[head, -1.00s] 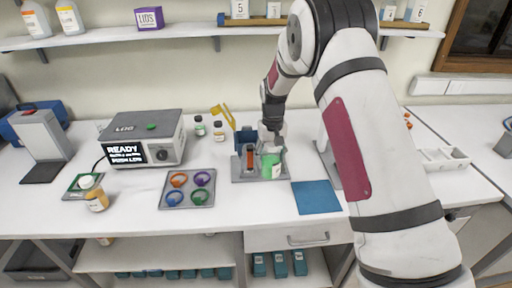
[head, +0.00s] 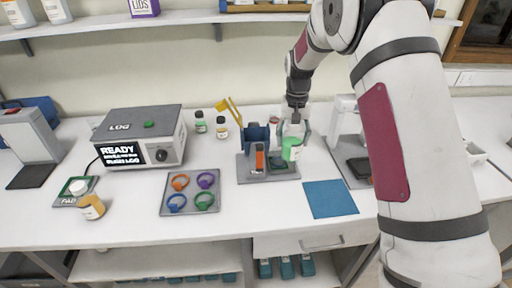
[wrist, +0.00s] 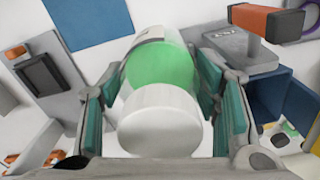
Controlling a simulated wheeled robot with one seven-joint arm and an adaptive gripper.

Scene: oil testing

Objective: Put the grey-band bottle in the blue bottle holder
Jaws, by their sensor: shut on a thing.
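My gripper (head: 294,122) is shut on a bottle with a green label (head: 292,150), which leans at a tilt over the grey base plate. In the wrist view the same bottle (wrist: 160,70) has its white cap towards the camera, with teal finger pads on both sides. A paler band shows at its far end; I cannot tell if it is grey. The blue holder (head: 256,137) stands on the plate just left of the bottle. In the wrist view the blue holder (wrist: 283,108) is at the right, apart from the bottle.
An orange-topped post (head: 260,158) rises from the plate (head: 252,176) in front of the holder. A tray of coloured rings (head: 168,207) and a grey display box (head: 143,120) are to the left. A white device (head: 345,107) stands to the right. A blue mat (head: 330,199) lies clear in front.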

